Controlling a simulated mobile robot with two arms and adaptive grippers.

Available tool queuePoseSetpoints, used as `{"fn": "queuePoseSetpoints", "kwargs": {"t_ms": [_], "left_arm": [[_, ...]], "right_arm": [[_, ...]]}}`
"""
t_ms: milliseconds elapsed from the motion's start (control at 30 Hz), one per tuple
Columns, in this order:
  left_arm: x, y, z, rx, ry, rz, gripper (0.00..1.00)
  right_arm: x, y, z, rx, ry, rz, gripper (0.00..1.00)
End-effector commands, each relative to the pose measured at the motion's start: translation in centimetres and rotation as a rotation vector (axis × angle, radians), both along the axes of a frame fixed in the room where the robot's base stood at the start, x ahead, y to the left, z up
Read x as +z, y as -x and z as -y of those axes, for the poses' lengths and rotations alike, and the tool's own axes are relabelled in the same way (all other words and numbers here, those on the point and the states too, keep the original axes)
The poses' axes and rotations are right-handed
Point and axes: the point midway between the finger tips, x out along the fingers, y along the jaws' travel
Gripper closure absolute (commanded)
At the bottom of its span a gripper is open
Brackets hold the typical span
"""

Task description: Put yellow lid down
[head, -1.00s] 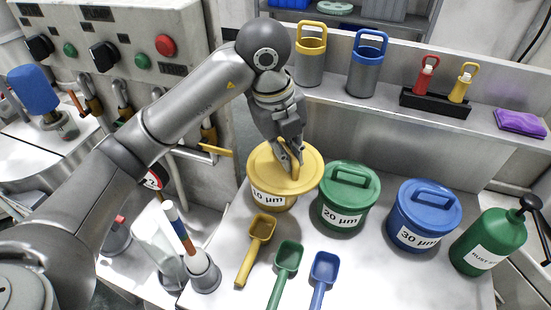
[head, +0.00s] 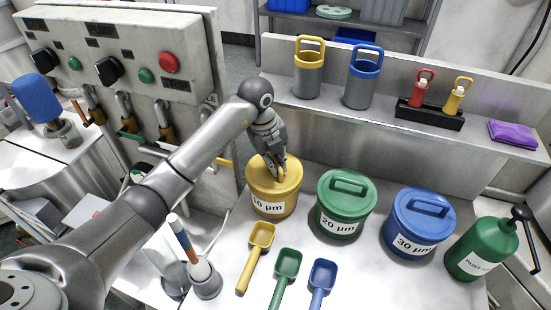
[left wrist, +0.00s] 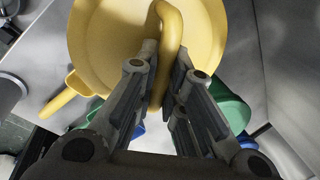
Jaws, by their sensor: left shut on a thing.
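The yellow lid (head: 259,172) is on top of the yellow tub (head: 272,204) labelled 10 µm, roughly level and lined up with its rim. I see no clear gap, but cannot tell if it is fully seated. My left gripper (head: 279,176) comes from above and is shut on the lid's raised handle. In the left wrist view the fingers (left wrist: 163,88) pinch the curved handle (left wrist: 173,32) over the round lid (left wrist: 108,38). The fingers and wrist hide part of the lid. My right gripper is not in view.
A green tub (head: 342,212) and a blue tub (head: 416,228) stand to the right, then a green pump bottle (head: 481,249). Yellow (head: 255,256), green (head: 286,275) and blue (head: 320,282) scoops lie in front. A beaker with a brush (head: 205,279) stands front left.

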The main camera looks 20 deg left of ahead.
Motion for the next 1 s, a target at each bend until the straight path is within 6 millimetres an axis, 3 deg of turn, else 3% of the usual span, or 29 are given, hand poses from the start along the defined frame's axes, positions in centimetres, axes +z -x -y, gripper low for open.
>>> {"fn": "queuePoseSetpoints", "kwargs": {"t_ms": [367, 400, 567, 867, 1000], "left_arm": [[-0.6, 0.0, 0.0, 0.0, 0.0, 0.001, 1.0], [-0.6, 0.0, 0.0, 0.0, 0.0, 0.001, 0.87], [-0.5, 0.0, 0.0, 0.0, 0.001, 0.001, 0.68], [-0.4, 0.0, 0.0, 0.0, 0.001, 0.001, 0.68], [0.6, 0.0, -0.1, 0.0, 0.001, 0.005, 0.68]], "right_arm": [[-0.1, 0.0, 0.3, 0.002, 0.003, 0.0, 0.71], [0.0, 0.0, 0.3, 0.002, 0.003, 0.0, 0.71], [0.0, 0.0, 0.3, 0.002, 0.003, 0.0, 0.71], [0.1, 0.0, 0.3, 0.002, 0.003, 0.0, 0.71], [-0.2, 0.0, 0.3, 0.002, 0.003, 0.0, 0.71]]}}
